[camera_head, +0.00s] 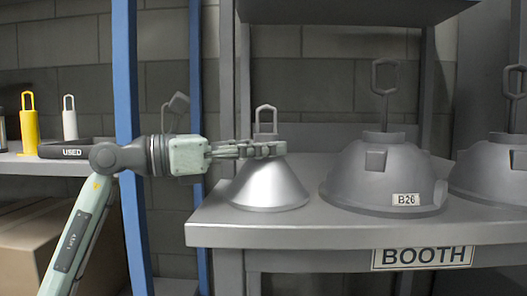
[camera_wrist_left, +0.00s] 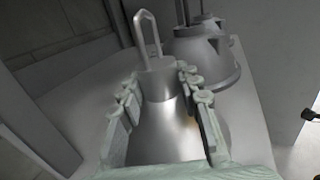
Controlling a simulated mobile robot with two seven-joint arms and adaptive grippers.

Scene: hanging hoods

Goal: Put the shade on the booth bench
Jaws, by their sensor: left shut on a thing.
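The shade (camera_head: 268,187) is a shiny silver cone with a loop handle on top. It stands upright at the left end of the grey booth bench (camera_head: 330,234), and its rim appears to rest on the top. My left gripper (camera_head: 270,150) comes in from the left and is shut on the shade's upper part, just below the loop. In the left wrist view the shade (camera_wrist_left: 165,120) sits between the two fingers (camera_wrist_left: 160,95). The finger on the far side is partly hidden in the head view. My right gripper is not in view.
A larger grey hood (camera_head: 378,178) marked B26 stands right of the shade, with another hood (camera_head: 495,170) beyond it. A blue post (camera_head: 132,150) and a shelf (camera_head: 40,165) with a yellow item (camera_head: 29,128) and a tray marked USED (camera_head: 75,150) are left. A shelf overhangs the bench.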

